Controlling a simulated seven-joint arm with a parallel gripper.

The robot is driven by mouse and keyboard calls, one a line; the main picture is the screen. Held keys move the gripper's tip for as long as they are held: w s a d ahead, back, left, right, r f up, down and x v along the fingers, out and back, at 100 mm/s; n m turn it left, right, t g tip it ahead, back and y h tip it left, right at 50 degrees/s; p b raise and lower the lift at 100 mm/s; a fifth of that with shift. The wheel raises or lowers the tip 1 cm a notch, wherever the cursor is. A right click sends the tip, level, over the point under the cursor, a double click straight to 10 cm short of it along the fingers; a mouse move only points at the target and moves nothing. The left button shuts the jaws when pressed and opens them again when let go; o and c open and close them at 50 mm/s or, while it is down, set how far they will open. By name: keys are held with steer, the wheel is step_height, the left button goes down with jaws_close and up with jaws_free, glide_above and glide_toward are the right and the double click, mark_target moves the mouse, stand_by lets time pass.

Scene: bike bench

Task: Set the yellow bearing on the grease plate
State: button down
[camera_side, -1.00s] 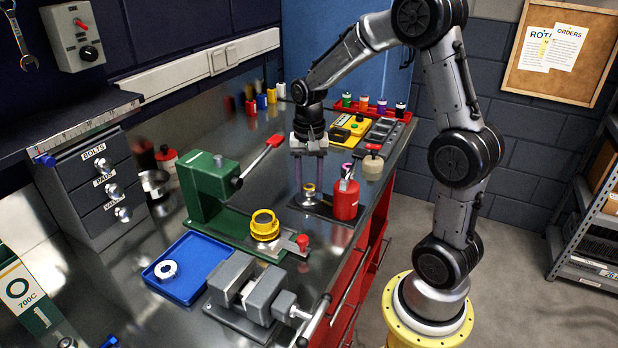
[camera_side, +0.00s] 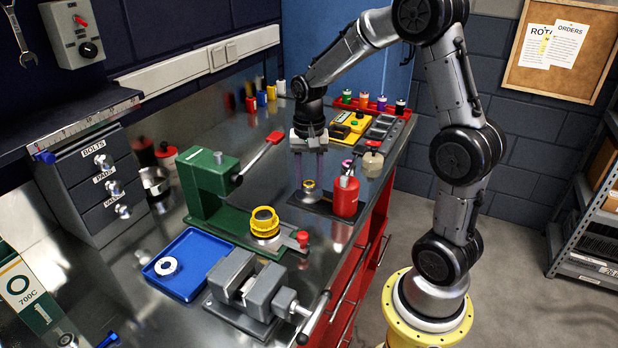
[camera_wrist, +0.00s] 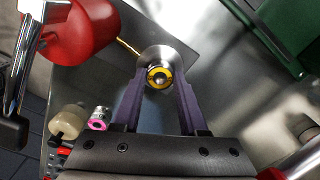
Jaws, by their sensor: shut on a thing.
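The yellow bearing (camera_side: 309,186) is a small ring with a yellow band and a metallic centre. My gripper (camera_side: 309,180) points down with its two purple fingers shut on it. In the wrist view the bearing (camera_wrist: 160,77) sits between the fingertips of my gripper (camera_wrist: 160,84). The grease plate, a round silver disc (camera_wrist: 168,56) on a dark base (camera_side: 325,208), lies beneath the bearing. In the wrist view the bearing covers part of the disc. I cannot tell whether the bearing touches the disc.
A red grease pot (camera_side: 345,196) stands right of my gripper on the dark base. The green press (camera_side: 208,185) with a larger yellow ring (camera_side: 265,222) is to the left. A blue tray (camera_side: 187,280) and a grey vise (camera_side: 252,292) are nearer the front.

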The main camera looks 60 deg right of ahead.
steer(key=shift+f, duration=0.65)
steer(key=c, duration=0.7)
jaws_free()
steer(key=shift+c, duration=0.2)
steer(key=shift+r, duration=0.1)
step_height(320, 180, up, 11)
stand_by(0.5)
